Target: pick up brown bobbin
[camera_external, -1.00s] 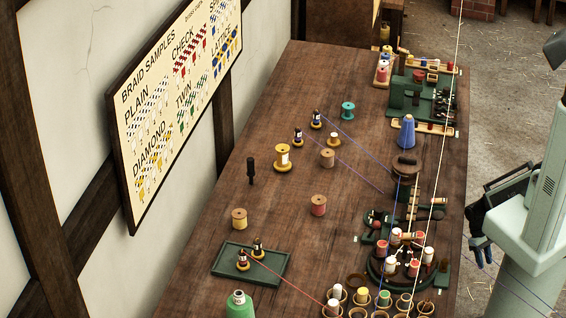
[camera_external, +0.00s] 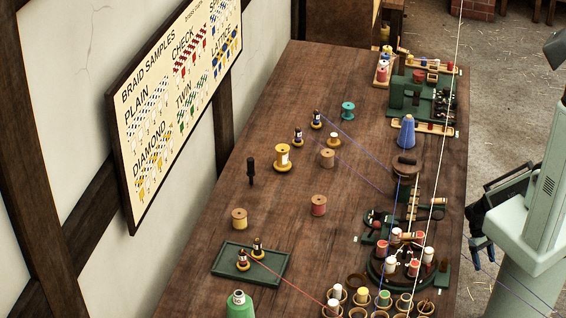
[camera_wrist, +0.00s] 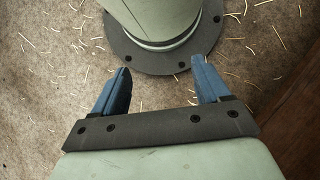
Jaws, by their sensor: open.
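A tan-brown bobbin (camera_external: 327,158) stands upright around the middle of the table, right of a larger yellow spool; it looks like the brown one. My gripper (camera_external: 483,246) hangs beyond the table's right edge, far from the bobbins. In the wrist view my gripper (camera_wrist: 162,82) has its blue fingers wide apart with nothing between them. The wrist view shows the floor and my base, and no bobbin.
A green tray (camera_external: 275,278) with two small bobbins lies at the front left. A green round braiding stand (camera_external: 385,270) and small cups crowd the right side. A blue cone (camera_external: 407,131) stands further back. Thin threads cross the table. The back left of the table is clear.

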